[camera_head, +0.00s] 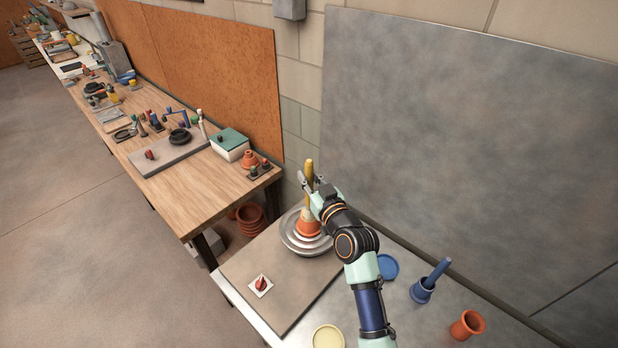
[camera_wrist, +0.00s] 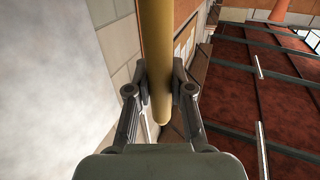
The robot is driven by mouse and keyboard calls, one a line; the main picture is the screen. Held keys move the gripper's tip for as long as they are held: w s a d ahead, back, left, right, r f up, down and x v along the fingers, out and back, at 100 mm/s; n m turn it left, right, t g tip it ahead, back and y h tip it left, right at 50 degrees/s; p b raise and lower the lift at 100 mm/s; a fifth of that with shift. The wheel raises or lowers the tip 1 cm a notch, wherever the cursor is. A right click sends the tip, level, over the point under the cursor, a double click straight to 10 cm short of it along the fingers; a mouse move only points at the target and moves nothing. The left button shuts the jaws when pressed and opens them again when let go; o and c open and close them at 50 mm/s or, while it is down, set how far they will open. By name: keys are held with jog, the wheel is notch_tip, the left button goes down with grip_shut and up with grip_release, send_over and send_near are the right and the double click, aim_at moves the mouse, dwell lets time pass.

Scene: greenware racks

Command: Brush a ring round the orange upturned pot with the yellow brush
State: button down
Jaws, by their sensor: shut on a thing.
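The orange upturned pot (camera_head: 308,228) sits on a round grey stepped wheel (camera_head: 290,240) on the near table. My gripper (camera_head: 312,186) is above the pot, shut on the yellow brush (camera_head: 309,170). The brush stands roughly upright, its lower end down at the pot. I cannot tell whether the bristles touch the pot. In the wrist view the brush handle (camera_wrist: 157,60) runs between the two fingers (camera_wrist: 158,88). The bristle end and the pot do not show there.
A red knob on a white plate (camera_head: 261,285) lies at the table's front left. A blue disc (camera_head: 387,267), a blue pot with a blue handle in it (camera_head: 422,290), an orange pot (camera_head: 467,326) and a pale yellow lid (camera_head: 328,338) stand to the right and front. A grey wall panel (camera_head: 470,130) rises behind.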

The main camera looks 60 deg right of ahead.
aim_at(311, 166)
jog(key=shift+r, duration=0.1)
jog(key=shift+r+p, duration=1.9)
jog(key=shift+r, duration=0.5)
